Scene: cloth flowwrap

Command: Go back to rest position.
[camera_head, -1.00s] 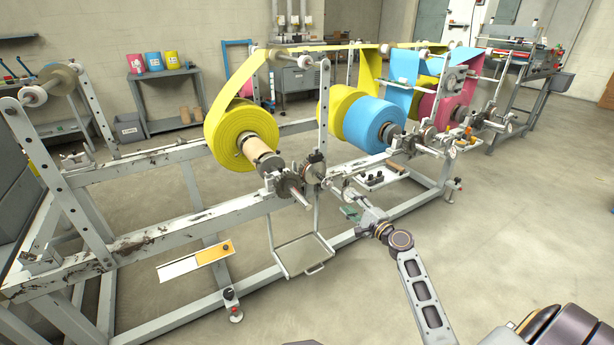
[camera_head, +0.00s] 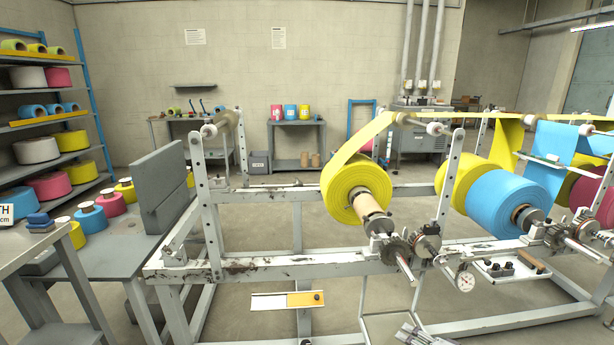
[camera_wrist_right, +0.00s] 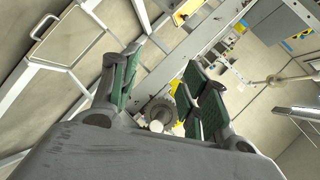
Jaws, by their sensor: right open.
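My right gripper (camera_wrist_right: 160,78) is open in the right wrist view, its two green-padded fingers spread apart with nothing held between them. In the head view only a small grey part of it (camera_head: 424,337) shows at the bottom edge, in front of the machine frame. The rest of my right arm is out of that view. My left gripper is not in view. The yellow roll (camera_head: 348,192) sits on its shaft on the grey frame (camera_head: 290,260), with its web running up over a roller. The blue roll (camera_head: 500,203) stands to its right.
A grey table (camera_head: 110,242) is at the left, by a shelf rack (camera_head: 85,85) of coloured rolls. The hanging tray (camera_head: 385,325) is near my right gripper and also shows in the wrist view (camera_wrist_right: 75,35). A white and orange plate (camera_head: 288,300) hangs low on the frame.

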